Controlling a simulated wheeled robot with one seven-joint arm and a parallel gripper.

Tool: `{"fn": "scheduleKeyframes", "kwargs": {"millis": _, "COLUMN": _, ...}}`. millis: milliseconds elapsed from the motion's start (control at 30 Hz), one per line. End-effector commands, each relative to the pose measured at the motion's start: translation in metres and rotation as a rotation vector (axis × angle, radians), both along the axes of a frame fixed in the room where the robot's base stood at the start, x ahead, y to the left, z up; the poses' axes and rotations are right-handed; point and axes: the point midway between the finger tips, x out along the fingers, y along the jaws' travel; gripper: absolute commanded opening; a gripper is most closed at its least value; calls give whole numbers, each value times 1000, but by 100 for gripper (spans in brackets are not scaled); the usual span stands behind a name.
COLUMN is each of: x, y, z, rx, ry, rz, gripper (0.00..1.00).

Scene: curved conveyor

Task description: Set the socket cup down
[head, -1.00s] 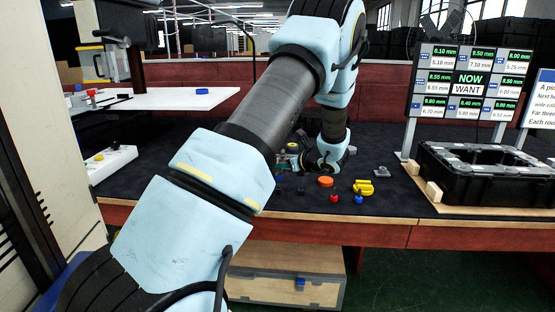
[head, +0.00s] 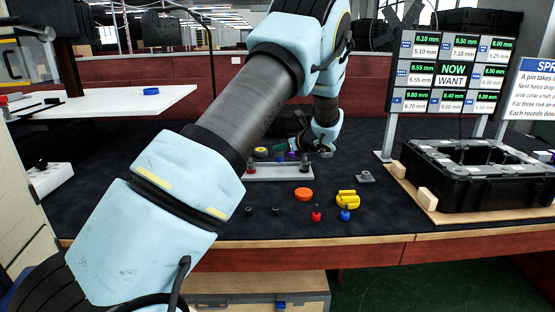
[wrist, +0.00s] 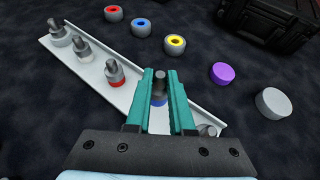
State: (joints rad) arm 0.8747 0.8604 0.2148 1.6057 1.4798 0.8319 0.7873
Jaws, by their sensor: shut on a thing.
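In the wrist view my gripper (wrist: 159,95) is closed around a grey socket cup (wrist: 159,77) with a dark knob and a blue band low down. The cup is over a pale grey rail (wrist: 105,97); I cannot tell whether it touches it. Several similar grey cups stand along the rail, including a red-banded one (wrist: 116,73) left of my gripper. Another cup (wrist: 207,131) is partly hidden beside the right finger.
Beyond the rail lie a blue ring (wrist: 140,26), a yellow ring (wrist: 175,44), a purple disc (wrist: 222,75) and a grey disc (wrist: 272,103). Nearer are an orange disc (head: 303,194) and a yellow part (head: 347,199).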

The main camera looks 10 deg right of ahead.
Motion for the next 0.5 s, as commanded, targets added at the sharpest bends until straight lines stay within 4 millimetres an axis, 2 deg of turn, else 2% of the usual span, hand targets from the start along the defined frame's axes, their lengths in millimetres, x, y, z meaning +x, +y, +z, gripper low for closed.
{"fn": "scheduleKeyframes", "kwargs": {"millis": 133, "x": 0, "y": 0, "z": -11, "rx": 1, "ry": -1, "rz": 0, "gripper": 0}}
{"fn": "scheduleKeyframes", "kwargs": {"millis": 333, "x": 0, "y": 0, "z": -37, "rx": 1, "ry": 0, "rz": 0, "gripper": 0}}
{"fn": "scheduleKeyframes", "kwargs": {"millis": 500, "x": 0, "y": 0, "z": -40, "rx": -2, "ry": -2, "rz": 0, "gripper": 0}}
